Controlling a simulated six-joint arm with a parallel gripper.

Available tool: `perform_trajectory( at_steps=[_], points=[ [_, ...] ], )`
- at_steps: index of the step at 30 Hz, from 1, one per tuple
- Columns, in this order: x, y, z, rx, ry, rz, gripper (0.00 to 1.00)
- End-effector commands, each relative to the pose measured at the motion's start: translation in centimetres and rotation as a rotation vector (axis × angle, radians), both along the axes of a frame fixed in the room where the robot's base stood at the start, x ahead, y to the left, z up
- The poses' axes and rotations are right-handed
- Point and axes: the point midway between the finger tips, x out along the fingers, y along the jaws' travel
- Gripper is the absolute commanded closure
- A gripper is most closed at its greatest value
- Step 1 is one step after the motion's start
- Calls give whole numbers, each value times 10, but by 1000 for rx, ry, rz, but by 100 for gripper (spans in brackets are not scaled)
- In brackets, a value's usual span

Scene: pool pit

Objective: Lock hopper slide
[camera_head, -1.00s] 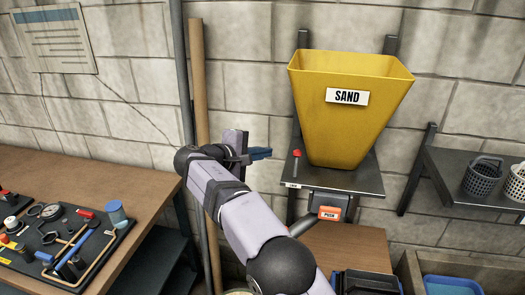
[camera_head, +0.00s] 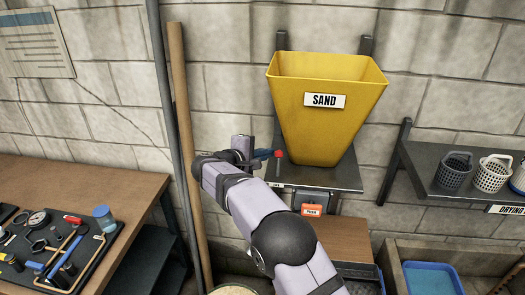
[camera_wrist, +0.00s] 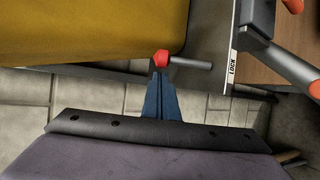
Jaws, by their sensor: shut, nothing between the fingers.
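The yellow hopper (camera_head: 325,115) marked SAND sits on a dark wall shelf (camera_head: 340,178). A slide handle with a red knob (camera_head: 279,154) stands at the shelf's left side. In the wrist view the red knob (camera_wrist: 161,58) and a grey rod show just beyond my fingertips. My gripper (camera_head: 267,154) is shut and empty, with its blue fingers (camera_wrist: 160,97) pointing at the knob. I cannot tell whether they touch it. A small LOCK label (camera_wrist: 232,66) is on the shelf edge, right of the knob in the wrist view.
An orange PUSH label (camera_head: 312,210) is on a dark unit under the shelf. A wooden pole (camera_head: 184,130) and a grey pipe stand left of my arm. A tool bench (camera_head: 110,185) is at left. Baskets (camera_head: 455,171) stand on the right shelf. A blue tray (camera_head: 432,278) is below.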

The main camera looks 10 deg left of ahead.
Motion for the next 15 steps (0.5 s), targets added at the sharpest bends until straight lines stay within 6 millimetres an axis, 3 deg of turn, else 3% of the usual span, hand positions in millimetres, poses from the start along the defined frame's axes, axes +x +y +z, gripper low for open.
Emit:
perform_trajectory(
  at_steps=[15],
  points=[
    [-7,-7,3,0,0,1,100]
  ],
)
